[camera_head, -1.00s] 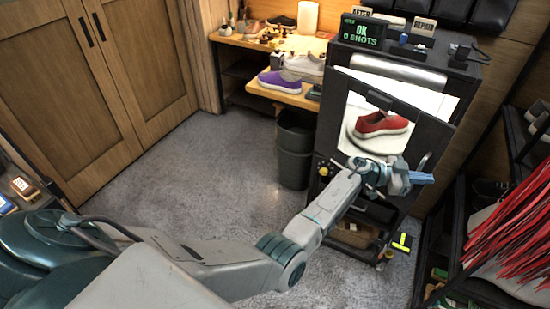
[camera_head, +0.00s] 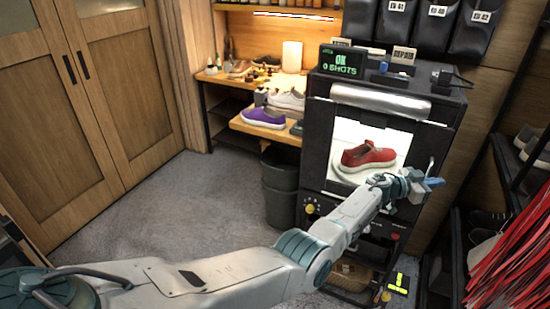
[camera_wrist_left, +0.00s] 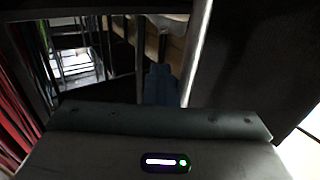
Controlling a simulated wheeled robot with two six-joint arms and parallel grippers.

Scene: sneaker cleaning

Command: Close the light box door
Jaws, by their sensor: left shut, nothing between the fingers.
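The light box (camera_head: 318,145) is a black cabinet with a bright window. A red sneaker (camera_head: 368,156) shows through the window. The light box door (camera_head: 424,140) looks flush or nearly flush with the cabinet front; a small gap cannot be ruled out. My left gripper (camera_head: 432,184) is shut and empty, with its blue fingers at the door's right side, close to the handle (camera_head: 431,167). In the left wrist view the shut blue fingers (camera_wrist_left: 160,84) lie beside a pale vertical bar (camera_wrist_left: 197,50). Contact with the door cannot be made out. My right gripper is out of view.
A display (camera_head: 343,62) reading "OK 0 SHOTS" stands on top. A grey bin (camera_head: 280,185) and a workbench with a purple sneaker (camera_head: 264,117) are to the left. A shoe rack with red laces (camera_head: 515,255) stands close on the right. Open floor lies left.

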